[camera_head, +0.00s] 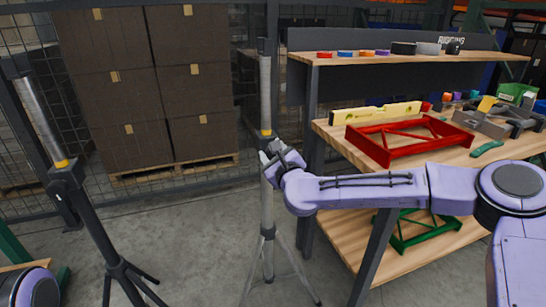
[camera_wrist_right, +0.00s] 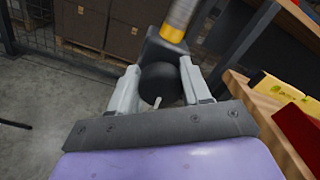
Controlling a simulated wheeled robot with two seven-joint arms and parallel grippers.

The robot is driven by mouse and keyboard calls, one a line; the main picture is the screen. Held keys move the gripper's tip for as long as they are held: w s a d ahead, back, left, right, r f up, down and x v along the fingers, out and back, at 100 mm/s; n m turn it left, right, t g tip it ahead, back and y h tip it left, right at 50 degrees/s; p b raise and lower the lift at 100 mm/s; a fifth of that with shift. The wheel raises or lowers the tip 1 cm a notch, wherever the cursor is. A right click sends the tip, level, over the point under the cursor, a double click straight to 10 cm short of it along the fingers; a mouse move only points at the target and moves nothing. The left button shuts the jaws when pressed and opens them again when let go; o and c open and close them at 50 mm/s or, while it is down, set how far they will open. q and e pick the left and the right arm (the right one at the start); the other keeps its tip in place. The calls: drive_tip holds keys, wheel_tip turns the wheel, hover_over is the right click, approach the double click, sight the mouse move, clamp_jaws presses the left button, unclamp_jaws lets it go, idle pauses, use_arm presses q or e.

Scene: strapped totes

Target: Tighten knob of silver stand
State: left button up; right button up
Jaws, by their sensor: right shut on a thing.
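The silver stand (camera_head: 267,205) stands upright on its tripod legs in the middle of the head view, with a yellow band near its collar. My right gripper (camera_head: 268,161) is at the collar, just below that band. In the right wrist view the right gripper (camera_wrist_right: 158,92) has its two fingers on either side of a round black knob (camera_wrist_right: 160,82) and is shut on it. The knob sits on the stand's dark collar (camera_wrist_right: 162,47), below the yellow band and silver tube. In the head view the gripper hides the knob. My left gripper is out of view.
A black stand (camera_head: 90,215) with a silver upper tube stands at the left. A wooden workbench (camera_head: 330,132) at the right holds a red frame (camera_head: 383,152) and a yellow level (camera_head: 375,113); my right arm passes in front of it. Stacked boxes (camera_head: 165,75) stand behind mesh.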

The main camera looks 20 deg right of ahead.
drive_tip(key=shift+a, duration=0.1)
idle(0.4)
drive_tip(key=o, duration=1)
drive_tip(key=s, duration=1)
drive_tip(key=shift+s, duration=0.3)
